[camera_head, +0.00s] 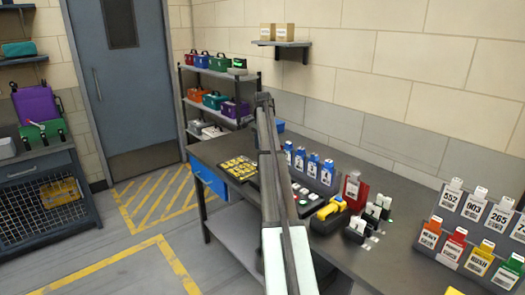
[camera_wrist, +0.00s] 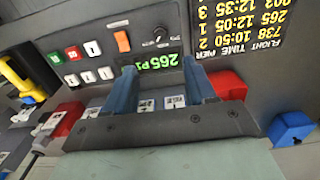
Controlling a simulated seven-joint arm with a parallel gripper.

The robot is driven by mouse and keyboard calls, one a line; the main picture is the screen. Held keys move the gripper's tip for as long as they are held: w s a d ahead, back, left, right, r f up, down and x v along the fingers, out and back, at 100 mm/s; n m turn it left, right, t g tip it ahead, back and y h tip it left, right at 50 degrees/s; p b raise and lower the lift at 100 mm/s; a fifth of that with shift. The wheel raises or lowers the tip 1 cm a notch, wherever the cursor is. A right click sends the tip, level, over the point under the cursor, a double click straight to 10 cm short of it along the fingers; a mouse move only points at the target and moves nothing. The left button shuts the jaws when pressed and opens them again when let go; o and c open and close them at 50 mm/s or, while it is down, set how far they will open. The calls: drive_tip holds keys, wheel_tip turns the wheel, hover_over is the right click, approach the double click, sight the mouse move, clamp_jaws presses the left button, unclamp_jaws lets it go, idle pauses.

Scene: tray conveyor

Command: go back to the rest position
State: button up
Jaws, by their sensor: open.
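My gripper (camera_wrist: 158,68) shows in the wrist view as two blue-grey fingers spread apart, with nothing held between them. It is above a dark control panel (camera_wrist: 75,38), with a lit green readout "265 P1" (camera_wrist: 157,62) seen between the fingers. In the head view my arm rises across the middle of the picture, over the dark worktop (camera_head: 225,148). My fingers cannot be made out there.
In the wrist view, a flight board (camera_wrist: 238,25), red block (camera_wrist: 228,84) and blue block (camera_wrist: 291,128) are near. In the head view, blue tags (camera_head: 313,163), a yellow-black tool (camera_head: 328,211) and a red container (camera_head: 355,192) stand right of my arm. Floor is clear at left.

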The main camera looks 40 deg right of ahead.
idle(0.5)
drive_tip(key=s+a+f+n, duration=0.3)
drive_tip(key=a+f+n, duration=0.1)
drive_tip(key=a+f, duration=0.75)
drive_tip(key=s+a+f+n, duration=0.4)
drive_tip(key=a+f, duration=0.5)
drive_tip(key=a, duration=0.6)
drive_tip(key=s+a+f+n, duration=0.35)
drive_tip(key=a+f, duration=0.65)
drive_tip(key=a, duration=0.4)
drive_tip(key=s+a+f+n, duration=0.3)
drive_tip(key=s+a+f, duration=0.1)
drive_tip(key=s+a, duration=0.35)
drive_tip(key=s+a+f+n, duration=0.45)
drive_tip(key=s+a, duration=0.25)
drive_tip(key=s, duration=0.2)
drive_tip(key=s+f+g, duration=0.3)
drive_tip(key=s+f, duration=0.7)
drive_tip(key=s, duration=0.4)
drive_tip(key=s+f+g, duration=0.3)
drive_tip(key=s+f, duration=0.8)
drive_tip(key=s, duration=0.3)
drive_tip(key=shift+s+m+g, duration=0.25)
drive_tip(key=shift+m+g, duration=0.15)
